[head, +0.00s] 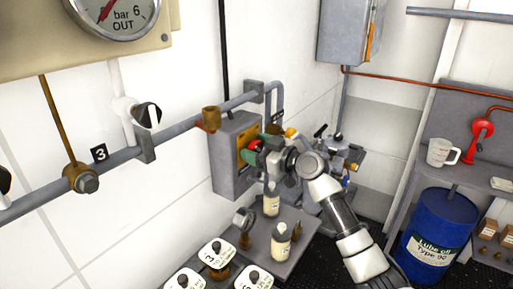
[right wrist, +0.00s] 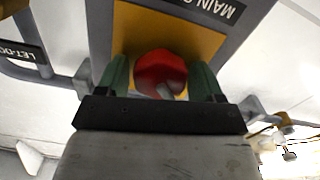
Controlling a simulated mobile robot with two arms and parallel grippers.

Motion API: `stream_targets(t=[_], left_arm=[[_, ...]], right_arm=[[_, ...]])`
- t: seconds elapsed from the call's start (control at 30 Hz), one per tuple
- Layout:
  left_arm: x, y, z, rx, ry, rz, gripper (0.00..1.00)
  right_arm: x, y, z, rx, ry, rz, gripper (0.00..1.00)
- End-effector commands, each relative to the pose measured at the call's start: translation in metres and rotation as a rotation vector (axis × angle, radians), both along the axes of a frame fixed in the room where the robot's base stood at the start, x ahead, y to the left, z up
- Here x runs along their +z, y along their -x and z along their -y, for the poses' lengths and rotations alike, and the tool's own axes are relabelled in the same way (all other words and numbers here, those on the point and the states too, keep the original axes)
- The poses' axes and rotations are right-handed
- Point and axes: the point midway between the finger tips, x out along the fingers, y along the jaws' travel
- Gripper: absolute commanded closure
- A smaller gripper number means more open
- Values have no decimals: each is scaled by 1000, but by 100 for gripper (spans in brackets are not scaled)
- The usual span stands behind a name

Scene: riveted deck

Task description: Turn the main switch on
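The main switch is a red round knob (right wrist: 160,72) on a yellow plate (right wrist: 207,45), with an upside-down label beginning MAIN (right wrist: 205,8) in the right wrist view. In the head view the grey switch box (head: 226,168) is on the wall, and the red knob (head: 254,146) shows partly behind my gripper. My right gripper (right wrist: 160,78) has its two green fingers on either side of the knob, close against its edges. It looks shut on the knob. The knob's grey pointer mark shows at its lower edge, near the gripper body. My left gripper is not in view.
A grey pipe (head: 190,123) runs along the wall beside the box. Below stands a grey bench (head: 292,245) with bottles and numbered labels. A blue oil drum (head: 440,225) and a shelf are at the right. A pressure gauge (head: 115,12) is at upper left.

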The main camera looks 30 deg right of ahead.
Motion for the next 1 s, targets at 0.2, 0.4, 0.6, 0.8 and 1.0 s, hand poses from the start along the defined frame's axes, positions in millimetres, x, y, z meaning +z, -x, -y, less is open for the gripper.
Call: stream_targets(t=[0.2,0.4,0.6,0.8,1.0], left_arm=[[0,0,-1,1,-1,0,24],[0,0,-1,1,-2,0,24],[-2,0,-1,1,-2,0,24],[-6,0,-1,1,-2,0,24],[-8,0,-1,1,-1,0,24]], right_arm=[[0,0,0,0,0,0,67],[0,0,0,0,-6,-4,72],[-1,0,1,0,-57,-25,72],[-1,0,1,0,-176,-74,72],[0,0,2,0,-345,-144,72]])
